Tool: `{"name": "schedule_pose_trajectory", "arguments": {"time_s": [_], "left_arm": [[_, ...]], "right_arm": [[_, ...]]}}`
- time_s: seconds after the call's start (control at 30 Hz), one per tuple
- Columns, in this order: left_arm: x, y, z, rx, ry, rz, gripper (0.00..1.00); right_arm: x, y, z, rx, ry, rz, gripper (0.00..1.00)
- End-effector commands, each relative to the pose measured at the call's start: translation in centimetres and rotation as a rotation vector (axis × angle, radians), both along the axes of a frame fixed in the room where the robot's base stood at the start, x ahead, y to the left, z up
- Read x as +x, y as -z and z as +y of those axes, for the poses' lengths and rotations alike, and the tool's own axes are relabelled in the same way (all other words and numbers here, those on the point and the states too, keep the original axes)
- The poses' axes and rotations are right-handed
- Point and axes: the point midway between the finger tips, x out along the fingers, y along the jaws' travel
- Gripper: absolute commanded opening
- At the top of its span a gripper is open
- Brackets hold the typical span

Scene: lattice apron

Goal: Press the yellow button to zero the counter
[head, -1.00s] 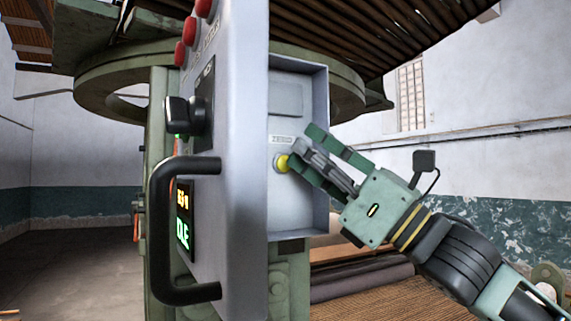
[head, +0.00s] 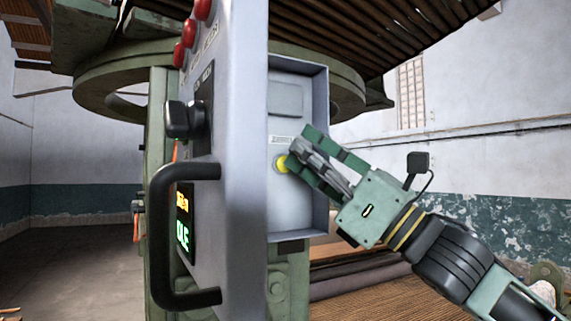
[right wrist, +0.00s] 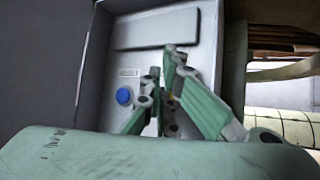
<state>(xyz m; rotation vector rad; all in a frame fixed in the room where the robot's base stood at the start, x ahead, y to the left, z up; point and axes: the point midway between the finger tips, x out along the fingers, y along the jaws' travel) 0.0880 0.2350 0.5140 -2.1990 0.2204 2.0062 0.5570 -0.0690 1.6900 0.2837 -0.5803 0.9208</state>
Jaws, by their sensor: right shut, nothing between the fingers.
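The yellow button (head: 281,164) is on the pale panel inside the grey cabinet (head: 291,210), below a small label, in the head view. My right gripper (head: 298,147) is shut and empty, reaching in from the right with its fingertips at the button's right edge. I cannot tell whether they touch it. In the right wrist view my right gripper (right wrist: 163,78) covers most of the area around the yellow button; only a small yellowish patch shows between the fingers. The display (head: 184,222) on the cabinet's front shows orange characters above green "IDLE", seen at a steep angle. My left gripper is not in view.
A blue button (right wrist: 123,96) sits left of my fingers in the right wrist view. The cabinet's side walls surround the panel. A black handle (head: 160,235), a black knob (head: 181,118) and red buttons (head: 189,33) stand out from the cabinet's front.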

Motion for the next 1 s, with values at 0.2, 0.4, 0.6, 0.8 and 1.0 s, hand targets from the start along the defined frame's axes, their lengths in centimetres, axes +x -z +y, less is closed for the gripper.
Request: {"name": "schedule_pose_trajectory", "arguments": {"time_s": [0.2, 0.4, 0.6, 0.8, 1.0], "left_arm": [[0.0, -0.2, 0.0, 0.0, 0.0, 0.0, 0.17], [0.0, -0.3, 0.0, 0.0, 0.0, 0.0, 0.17], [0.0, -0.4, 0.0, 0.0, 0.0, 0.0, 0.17], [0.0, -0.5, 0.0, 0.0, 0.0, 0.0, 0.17], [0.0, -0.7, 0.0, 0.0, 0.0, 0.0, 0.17]], "right_arm": [[0.2, 0.0, 0.1, 0.0, -0.001, 0.001, 0.0], [0.5, 0.0, 0.2, 0.001, 0.0, 0.001, 0.0], [0.7, 0.0, 0.3, 0.0, 0.001, 0.0, 0.0], [0.9, 0.0, 0.4, 0.001, 0.0, 0.001, 0.0], [1.2, 0.0, 0.5, 0.0, 0.0, 0.002, 0.0]]}}
